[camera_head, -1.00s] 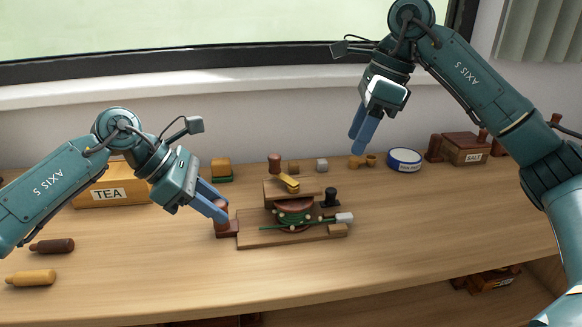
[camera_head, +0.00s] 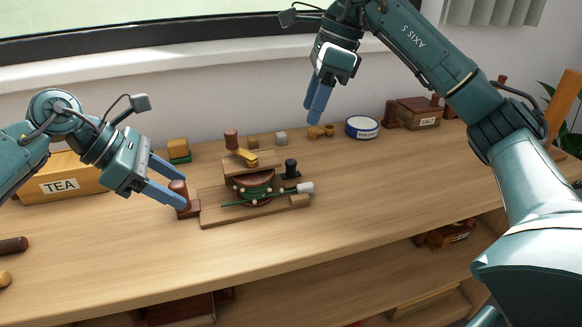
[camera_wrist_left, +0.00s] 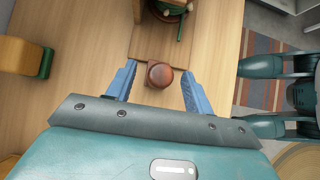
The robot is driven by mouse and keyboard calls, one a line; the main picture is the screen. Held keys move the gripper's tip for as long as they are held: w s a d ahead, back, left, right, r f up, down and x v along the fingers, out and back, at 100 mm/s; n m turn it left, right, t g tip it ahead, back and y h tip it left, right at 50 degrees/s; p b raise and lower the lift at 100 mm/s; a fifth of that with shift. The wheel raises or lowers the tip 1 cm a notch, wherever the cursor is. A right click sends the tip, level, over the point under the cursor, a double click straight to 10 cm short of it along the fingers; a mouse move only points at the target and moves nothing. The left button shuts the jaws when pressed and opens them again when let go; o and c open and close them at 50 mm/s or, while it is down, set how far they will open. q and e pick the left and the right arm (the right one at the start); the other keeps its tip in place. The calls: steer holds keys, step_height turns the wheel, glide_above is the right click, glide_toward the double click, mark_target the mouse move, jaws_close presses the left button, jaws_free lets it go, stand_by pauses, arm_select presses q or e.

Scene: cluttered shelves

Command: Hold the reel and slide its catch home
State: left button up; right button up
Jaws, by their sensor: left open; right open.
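The reel (camera_head: 252,190) is a dark round spool with green cord, set on a wooden base board (camera_head: 222,216). A yellow piece (camera_head: 246,156) lies on the wooden bar above it. A pale-tipped rod (camera_head: 305,187) sticks out at the board's right. Which part is the catch I cannot tell. At the board's left end a reddish-brown knob (camera_head: 178,188) stands on a dark block (camera_head: 190,210). My left gripper (camera_head: 172,182) is open at this knob; in the left wrist view the knob (camera_wrist_left: 159,75) shows between the spread fingers. My right gripper (camera_head: 313,108) is open and empty, above and right of the reel.
A tea box (camera_head: 60,182) stands at the left and a salt box (camera_head: 418,112) at the right. A round blue-and-white tin (camera_head: 362,127) and small blocks (camera_head: 280,137) line the back. A black knob (camera_head: 291,167) rises beside the reel. The table front (camera_head: 330,225) is clear.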

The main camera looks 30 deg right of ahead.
arm_select(q)
steer(key=v, duration=1.1)
steer(key=shift+a+r, duration=0.2)
steer(key=shift+r, duration=0.05)
